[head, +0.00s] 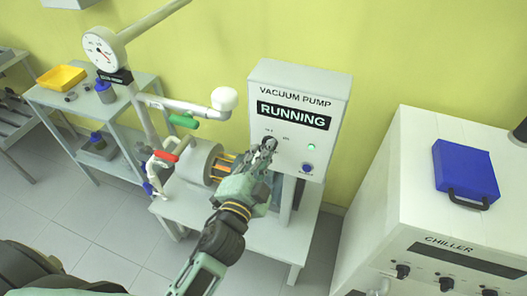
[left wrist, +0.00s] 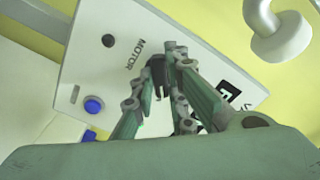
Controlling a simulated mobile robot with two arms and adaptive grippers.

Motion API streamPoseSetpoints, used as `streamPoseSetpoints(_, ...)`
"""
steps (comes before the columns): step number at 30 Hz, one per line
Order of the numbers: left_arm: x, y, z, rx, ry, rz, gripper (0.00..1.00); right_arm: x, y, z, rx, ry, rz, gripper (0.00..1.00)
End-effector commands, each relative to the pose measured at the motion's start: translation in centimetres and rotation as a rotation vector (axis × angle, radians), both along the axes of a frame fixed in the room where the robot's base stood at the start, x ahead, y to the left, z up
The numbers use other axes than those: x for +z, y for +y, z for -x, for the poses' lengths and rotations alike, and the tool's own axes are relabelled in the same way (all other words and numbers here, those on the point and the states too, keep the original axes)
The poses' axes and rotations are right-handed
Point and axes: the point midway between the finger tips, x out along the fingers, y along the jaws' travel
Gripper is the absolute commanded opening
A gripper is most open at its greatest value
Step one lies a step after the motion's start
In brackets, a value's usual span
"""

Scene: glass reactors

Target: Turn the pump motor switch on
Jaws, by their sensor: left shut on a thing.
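The vacuum pump control box (head: 325,85) stands on a small white table, and its display (head: 293,115) reads RUNNING. A green lamp (head: 311,147) glows on its face above a blue button (head: 307,168). My left gripper (head: 268,143) is at the left part of the panel. In the left wrist view its fingers are closed around a dark motor switch (left wrist: 157,72) beside the MOTOR label. The switch is mostly hidden by the fingers, so its exact position is hard to read. My right gripper is not in view.
A white chiller (head: 440,225) with a blue case (head: 465,172) on top stands at the right. Glass-rig piping with a green-handled valve (head: 184,120) and a red-handled valve (head: 166,156) is left of the pump. A yellow tray (head: 61,77) sits on a shelf.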

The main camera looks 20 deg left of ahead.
Motion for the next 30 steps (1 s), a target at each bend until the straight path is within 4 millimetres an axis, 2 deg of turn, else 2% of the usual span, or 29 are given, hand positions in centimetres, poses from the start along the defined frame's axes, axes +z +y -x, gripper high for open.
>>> streamPoseSetpoints(10, 0.00, 0.00, 0.02, -0.001, -0.004, -0.136, 0.00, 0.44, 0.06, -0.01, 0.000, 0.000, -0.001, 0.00)
streamPoseSetpoints(26, -0.04, 0.01, 0.02, -0.001, -0.005, -0.161, 0.00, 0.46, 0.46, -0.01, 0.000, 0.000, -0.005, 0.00)
streamPoseSetpoints(27, -0.04, 0.01, 0.02, -0.001, -0.005, -0.161, 0.16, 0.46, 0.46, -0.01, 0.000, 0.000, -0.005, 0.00)
streamPoseSetpoints(30, -0.03, 0.01, 0.02, -0.001, -0.005, -0.160, 0.25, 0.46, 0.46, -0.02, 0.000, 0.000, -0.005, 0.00)
